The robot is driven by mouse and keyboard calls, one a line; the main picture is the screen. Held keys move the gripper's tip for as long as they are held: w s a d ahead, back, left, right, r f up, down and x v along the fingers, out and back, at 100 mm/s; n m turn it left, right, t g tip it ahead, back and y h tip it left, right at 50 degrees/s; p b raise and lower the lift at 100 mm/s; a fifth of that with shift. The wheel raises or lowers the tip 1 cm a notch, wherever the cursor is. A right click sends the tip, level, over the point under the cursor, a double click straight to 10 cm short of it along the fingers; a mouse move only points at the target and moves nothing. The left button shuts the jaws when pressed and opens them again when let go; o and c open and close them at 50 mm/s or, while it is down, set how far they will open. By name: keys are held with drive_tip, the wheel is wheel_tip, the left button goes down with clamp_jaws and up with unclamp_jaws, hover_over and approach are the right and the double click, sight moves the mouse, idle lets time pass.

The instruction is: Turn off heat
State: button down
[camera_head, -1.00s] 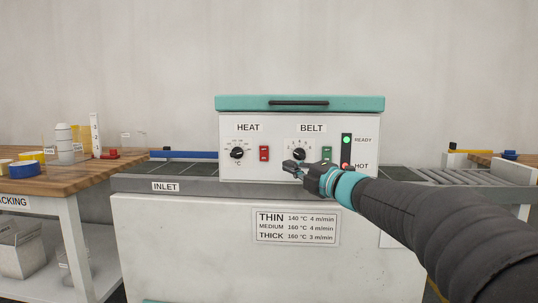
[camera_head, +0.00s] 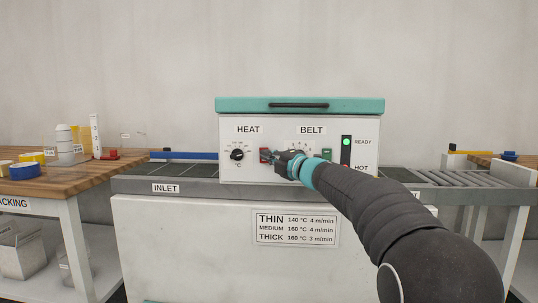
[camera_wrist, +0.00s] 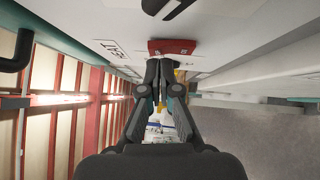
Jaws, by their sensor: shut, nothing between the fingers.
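The red heat switch (camera_head: 264,151) is on the white machine panel, right of the black heat knob (camera_head: 237,154) and below the HEAT label. My gripper (camera_head: 274,157) is shut and empty, with its tips at the switch, covering part of it. In the wrist view my closed fingertips (camera_wrist: 160,64) lie right by the red switch (camera_wrist: 172,46). I cannot tell whether they touch it or how the switch is set.
My gripper largely hides the belt knob. The green belt switch (camera_head: 326,154) is close beside my wrist. The READY lamp (camera_head: 346,142) glows green. A wooden table (camera_head: 70,185) with rolls of tape stands at the left, and a roller conveyor (camera_head: 470,177) at the right.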

drive_tip(key=shift+w, duration=0.3)
drive_tip(key=shift+w+r+p, duration=0.1)
drive_tip(key=shift+r+p, duration=0.1)
drive_tip(key=shift+p, duration=0.3)
drive_tip(key=s+d+r, duration=0.1)
drive_tip(key=s+d, duration=0.5)
drive_tip(key=s, duration=0.5)
drive_tip(key=shift+d, duration=0.4)
drive_tip(key=shift+s+r, duration=0.1)
